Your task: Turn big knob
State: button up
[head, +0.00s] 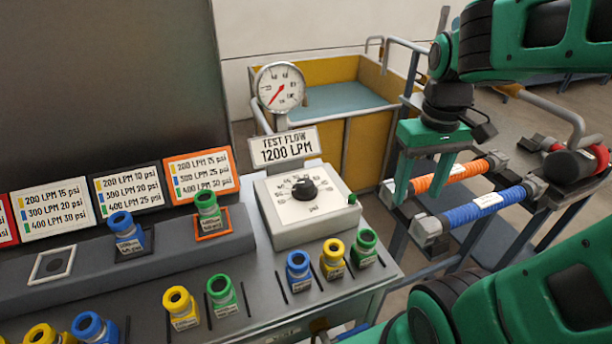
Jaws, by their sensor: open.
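A gauge (280,87) and a "TEST FLOW 1200 LPM" sign (285,147) stand behind the box. A small green knob (352,198) is at its right. Nozzles, including a blue one (298,270), stand in front. An orange hose (452,177) and a blue hose (484,207) lie right.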

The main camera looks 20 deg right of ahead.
jog(key=w+a+r+n, duration=0.3)
jog(key=w+a+n, duration=0.6)
jog(key=w, duration=0.4)
jog(key=n, duration=0.6)
send_near(305, 182)
notch_tip(305, 182, down, 8)
jog(key=shift+s+f, duration=0.1)
jog(key=shift+f, duration=0.1)
